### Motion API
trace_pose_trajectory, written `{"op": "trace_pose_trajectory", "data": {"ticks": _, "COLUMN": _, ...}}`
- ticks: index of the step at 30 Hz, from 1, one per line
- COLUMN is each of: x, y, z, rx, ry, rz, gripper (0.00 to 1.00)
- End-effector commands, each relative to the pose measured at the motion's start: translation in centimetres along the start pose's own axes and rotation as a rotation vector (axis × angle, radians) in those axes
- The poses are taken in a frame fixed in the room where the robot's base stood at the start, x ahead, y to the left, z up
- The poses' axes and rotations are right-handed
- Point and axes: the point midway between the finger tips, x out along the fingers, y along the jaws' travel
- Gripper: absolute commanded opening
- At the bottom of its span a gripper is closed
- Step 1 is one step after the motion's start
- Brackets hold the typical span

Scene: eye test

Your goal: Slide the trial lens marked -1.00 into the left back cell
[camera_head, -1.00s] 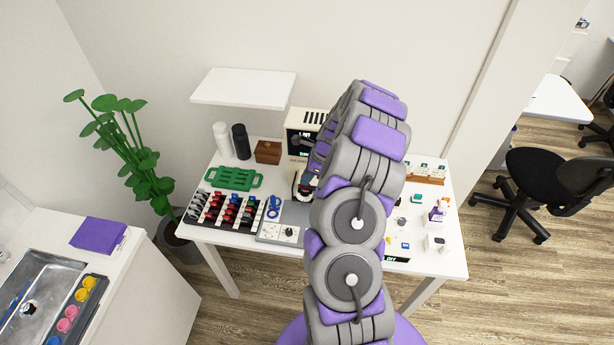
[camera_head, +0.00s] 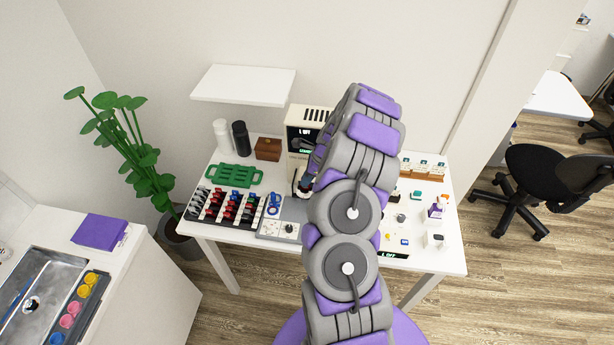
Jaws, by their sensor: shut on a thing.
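Several trial lenses with red, blue, black and white tabs stand in a stepped rack (camera_head: 258,218) at the table's left front. Their markings are too small to read. My gripper (camera_head: 306,183) is at the middle of the table, mostly hidden behind my arm. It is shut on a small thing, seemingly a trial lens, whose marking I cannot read. A dark and white holder, partly covered by my arm, stands there on a grey base (camera_head: 294,211). Its cells, including the left back one, cannot be made out.
A cream device (camera_head: 299,118) with a lit display stands behind my gripper. A green tray (camera_head: 235,175), brown box (camera_head: 268,149) and two bottles (camera_head: 240,139) are at the back left. A white shelf (camera_head: 243,85) overhangs them. Small items lie on the right side.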

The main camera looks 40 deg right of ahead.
Motion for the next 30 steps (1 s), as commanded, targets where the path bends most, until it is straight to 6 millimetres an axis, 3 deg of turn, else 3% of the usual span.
{"op": "trace_pose_trajectory", "data": {"ticks": 14, "x": 0.58, "y": -0.02, "z": -0.25, "rx": -0.001, "ry": 0.0, "rz": 0.0, "gripper": 0.0}}
{"op": "trace_pose_trajectory", "data": {"ticks": 15, "x": 0.58, "y": -0.03, "z": -0.25, "rx": -0.001, "ry": 0.0, "rz": 0.0, "gripper": 0.09}}
{"op": "trace_pose_trajectory", "data": {"ticks": 24, "x": 0.58, "y": -0.12, "z": -0.26, "rx": 0.0, "ry": 0.001, "rz": -0.002, "gripper": 0.37}}
{"op": "trace_pose_trajectory", "data": {"ticks": 30, "x": 0.6, "y": -0.31, "z": -0.27, "rx": 0.0, "ry": 0.001, "rz": -0.004, "gripper": 0.37}}
